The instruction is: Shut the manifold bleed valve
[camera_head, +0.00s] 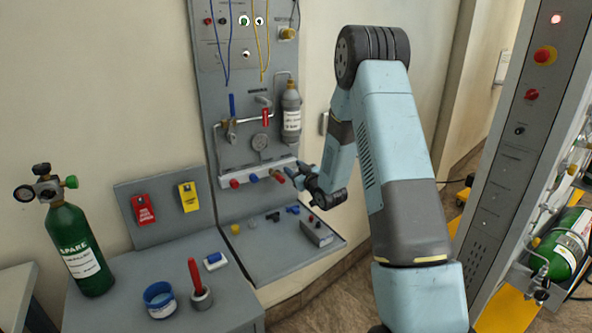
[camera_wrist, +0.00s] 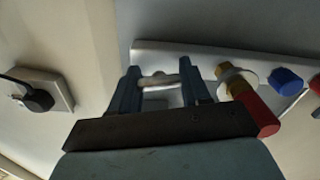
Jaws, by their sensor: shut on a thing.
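The white manifold rail (camera_head: 262,172) runs across the lower part of the grey wall panel, with red and blue knobs along its front. My gripper (camera_head: 298,173) is at the rail's right end in the head view. In the wrist view my gripper (camera_wrist: 161,70) has its two blue-grey fingers on either side of a small pale metal fitting (camera_wrist: 159,81) at the rail's end. It is shut on this fitting, which appears to be the manifold bleed valve. My fingers hide part of it, and I cannot tell how far it is turned.
A yellow-and-red fitting (camera_wrist: 250,95) and a blue knob (camera_wrist: 286,79) sit close beside my fingers. A wall socket with a black plug (camera_wrist: 38,97) is on the other side. Small parts and a grey box (camera_head: 317,232) lie on the shelf below. A green cylinder (camera_head: 78,245) stands left.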

